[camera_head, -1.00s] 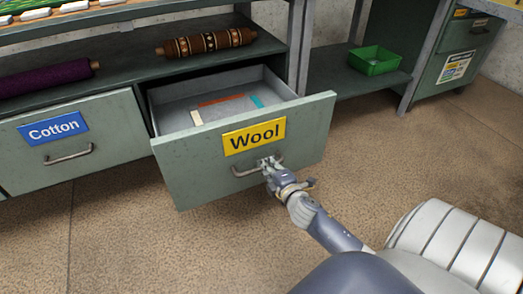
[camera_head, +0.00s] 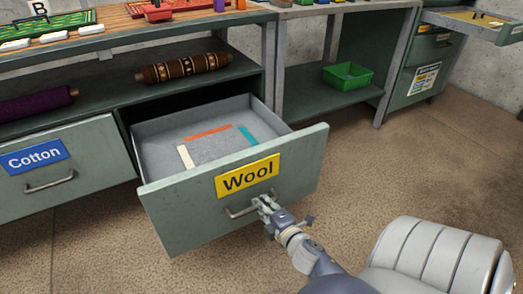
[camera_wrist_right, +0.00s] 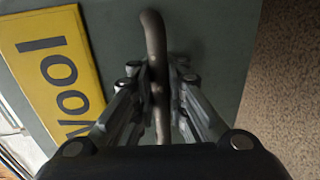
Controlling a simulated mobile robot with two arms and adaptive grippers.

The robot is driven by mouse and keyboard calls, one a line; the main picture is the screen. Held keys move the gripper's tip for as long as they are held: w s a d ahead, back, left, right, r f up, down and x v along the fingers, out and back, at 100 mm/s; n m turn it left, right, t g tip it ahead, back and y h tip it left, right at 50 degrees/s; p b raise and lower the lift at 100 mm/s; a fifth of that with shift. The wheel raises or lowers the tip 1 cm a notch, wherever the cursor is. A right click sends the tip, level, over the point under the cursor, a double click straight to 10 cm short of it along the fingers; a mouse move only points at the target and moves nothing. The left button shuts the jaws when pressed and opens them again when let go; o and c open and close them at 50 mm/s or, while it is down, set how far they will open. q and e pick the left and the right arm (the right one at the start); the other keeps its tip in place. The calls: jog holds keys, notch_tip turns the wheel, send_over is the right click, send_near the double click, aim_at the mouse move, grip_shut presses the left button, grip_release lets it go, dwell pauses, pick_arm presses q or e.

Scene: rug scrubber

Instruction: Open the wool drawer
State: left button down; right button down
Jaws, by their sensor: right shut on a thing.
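The wool drawer (camera_head: 165,220) is a grey-green drawer with a yellow "Wool" label (camera_head: 248,176). It stands pulled well out from under the bench in the head view. Inside lie flat orange, teal and white strips. My right gripper (camera_head: 264,203) is shut on the right part of the drawer's metal handle (camera_head: 238,212). In the right wrist view the handle (camera_wrist_right: 154,40) runs between both fingers of the right gripper (camera_wrist_right: 160,88), beside the yellow label (camera_wrist_right: 58,75). My left gripper is not in view.
The cotton drawer (camera_head: 85,190) to the left is closed. A rolled patterned rug (camera_head: 186,68) and a purple roll (camera_head: 35,103) lie on the shelf above. A green bin (camera_head: 347,75) sits on the low shelf to the right. The floor before the drawer is clear.

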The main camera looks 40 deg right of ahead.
jog(key=c, duration=1.6)
grip_release()
jog(key=v, duration=1.2)
jog(key=shift+r, duration=0.1)
